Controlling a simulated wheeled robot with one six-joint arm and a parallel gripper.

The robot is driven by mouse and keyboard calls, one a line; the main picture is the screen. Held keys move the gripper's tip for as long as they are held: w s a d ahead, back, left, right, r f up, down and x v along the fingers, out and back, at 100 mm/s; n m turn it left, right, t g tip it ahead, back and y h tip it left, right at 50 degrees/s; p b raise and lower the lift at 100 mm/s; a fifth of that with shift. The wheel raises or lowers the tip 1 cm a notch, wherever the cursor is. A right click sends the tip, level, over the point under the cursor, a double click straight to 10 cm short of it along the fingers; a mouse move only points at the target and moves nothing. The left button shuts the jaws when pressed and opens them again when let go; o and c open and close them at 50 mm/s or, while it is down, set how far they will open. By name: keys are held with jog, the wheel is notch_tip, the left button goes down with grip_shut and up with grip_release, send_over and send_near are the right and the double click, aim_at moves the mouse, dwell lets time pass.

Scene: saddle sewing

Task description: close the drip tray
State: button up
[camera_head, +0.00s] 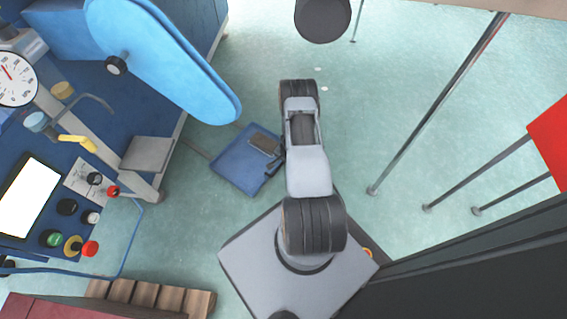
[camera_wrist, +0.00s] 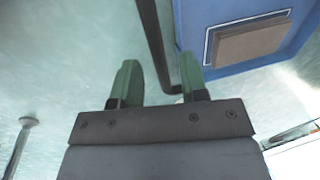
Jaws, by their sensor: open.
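The drip tray (camera_head: 228,165) is a shallow blue tray low over the floor, standing out from the blue machine at the left. A brown block with a pale edge (camera_head: 264,143) lies in it. In the wrist view the tray (camera_wrist: 194,50) fills the upper right. A dark bar (camera_wrist: 152,40), which looks like the tray's handle, runs down and bends toward the tray. My gripper (camera_wrist: 160,82) is open, its two green fingers apart with the bar's lower part showing between them. I cannot tell if they touch it. In the head view my arm mostly hides the gripper, beside the tray's right side.
The blue machine (camera_head: 65,110) with its gauge, screen and buttons stands at the left, and a light-blue arm cover (camera_head: 165,60) reaches over the floor. Thin metal legs (camera_head: 430,120) stand at the right. A wooden pallet (camera_head: 150,297) lies at the bottom left. The floor between is clear.

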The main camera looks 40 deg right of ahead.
jog(key=shift+w+f, duration=0.1)
jog(key=shift+f, duration=0.3)
grip_shut()
dwell(0.4)
